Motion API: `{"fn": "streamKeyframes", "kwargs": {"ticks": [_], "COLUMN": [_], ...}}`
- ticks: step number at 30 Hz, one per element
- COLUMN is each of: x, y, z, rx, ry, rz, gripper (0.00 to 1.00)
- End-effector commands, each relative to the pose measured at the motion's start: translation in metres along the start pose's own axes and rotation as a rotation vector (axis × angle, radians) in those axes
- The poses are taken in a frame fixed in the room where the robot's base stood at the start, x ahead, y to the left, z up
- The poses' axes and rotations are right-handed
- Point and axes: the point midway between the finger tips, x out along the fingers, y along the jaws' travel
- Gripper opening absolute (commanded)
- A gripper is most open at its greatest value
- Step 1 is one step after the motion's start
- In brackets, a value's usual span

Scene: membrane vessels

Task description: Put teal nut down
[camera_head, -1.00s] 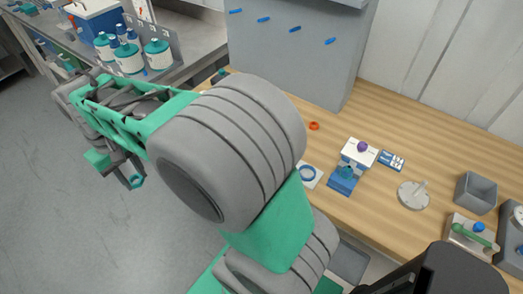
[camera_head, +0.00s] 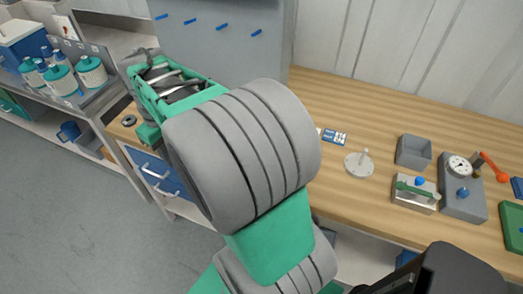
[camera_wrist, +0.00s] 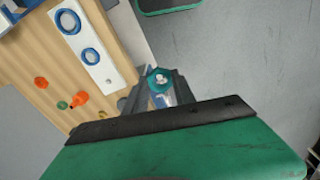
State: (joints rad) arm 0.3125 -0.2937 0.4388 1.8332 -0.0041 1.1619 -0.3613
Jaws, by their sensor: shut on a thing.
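The teal nut (camera_wrist: 153,75) is a small ring at the tips of my gripper (camera_wrist: 160,88) in the wrist view. My gripper is shut on it. The nut shows against the grey floor, beside the edge of the wooden bench (camera_wrist: 130,35); its height above the floor cannot be told. In the head view my own arm hides the fingers and the nut.
A white plate with blue rings (camera_wrist: 91,56) lies on the bench. An orange nut (camera_wrist: 41,82) and small orange and green parts (camera_wrist: 80,98) are nearby. Blue drawers (camera_head: 160,175) sit under the bench.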

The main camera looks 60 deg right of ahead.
Motion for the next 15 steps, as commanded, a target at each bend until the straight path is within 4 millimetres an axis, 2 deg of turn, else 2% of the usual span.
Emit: {"fn": "streamKeyframes", "kwargs": {"ticks": [1, 3, 5, 6, 8, 9, 12, 15], "x": [0.002, 0.003, 0.005, 0.006, 0.008, 0.009, 0.012, 0.015], "y": [0.029, 0.067, 0.098, 0.118, 0.144, 0.159, 0.186, 0.199], "z": [0.015, 0.041, 0.068, 0.089, 0.123, 0.147, 0.207, 0.259], "rx": [0.009, -0.006, -0.022, -0.033, -0.05, -0.063, -0.094, -0.124], "ry": [0.0, 0.001, 0.001, 0.002, 0.003, 0.003, 0.005, 0.005], "rz": [0.0, 0.0, 0.0, 0.0, 0.0, 0.0, 0.001, 0.002], "gripper": [0.0, 0.0, 0.0, 0.0, 0.0, 0.0, 0.0, 0.0]}}
